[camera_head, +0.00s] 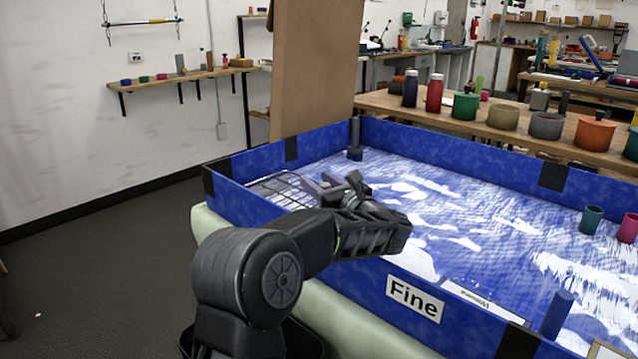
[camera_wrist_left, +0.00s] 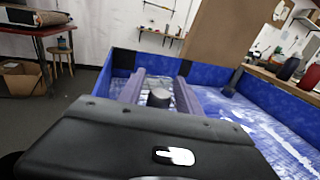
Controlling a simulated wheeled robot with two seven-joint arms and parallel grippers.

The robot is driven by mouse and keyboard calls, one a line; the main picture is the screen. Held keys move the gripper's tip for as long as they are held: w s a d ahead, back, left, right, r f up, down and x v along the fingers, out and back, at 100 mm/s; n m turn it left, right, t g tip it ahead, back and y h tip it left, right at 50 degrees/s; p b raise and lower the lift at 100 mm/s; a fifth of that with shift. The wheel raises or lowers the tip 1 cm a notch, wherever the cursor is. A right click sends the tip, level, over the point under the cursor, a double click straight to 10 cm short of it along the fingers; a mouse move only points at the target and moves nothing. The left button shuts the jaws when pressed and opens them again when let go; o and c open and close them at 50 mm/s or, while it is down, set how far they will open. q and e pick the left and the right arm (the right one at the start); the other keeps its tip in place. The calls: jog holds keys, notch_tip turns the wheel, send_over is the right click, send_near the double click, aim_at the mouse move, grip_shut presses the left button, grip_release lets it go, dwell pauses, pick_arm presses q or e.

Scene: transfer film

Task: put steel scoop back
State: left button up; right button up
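I cannot pick out the steel scoop for certain. My left gripper (camera_head: 325,184) reaches over the left corner of the blue-walled box (camera_head: 437,290), above a dark wire grid (camera_head: 283,190). In the left wrist view its two grey fingers (camera_wrist_left: 160,88) stand apart. A short dark grey cylinder (camera_wrist_left: 158,98) shows between them, with a gap on each side; I cannot tell whether it is a handle. The arm hides much of this area in the head view. My right gripper is not in view.
A dark post (camera_head: 355,140) stands in the box's far corner. Teal (camera_head: 591,219) and pink (camera_head: 627,228) cups stand inside at right. A wooden bench (camera_head: 400,103) with jars and pots runs behind. A brown panel (camera_head: 316,65) rises behind the box. A wall shelf (camera_head: 190,77) hangs left.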

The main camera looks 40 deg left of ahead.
pick_arm(q)
jog(key=shift+o, duration=0.3)
jog(key=shift+r, duration=0.1)
jog(key=shift+r, duration=0.1)
jog(key=shift+d, duration=0.3)
jog(key=b+v, duration=0.1)
jog(key=v, duration=1)
jog(key=shift+d, duration=0.2)
jog(key=shift+s+r, duration=0.1)
jog(key=shift+s, duration=0.05)
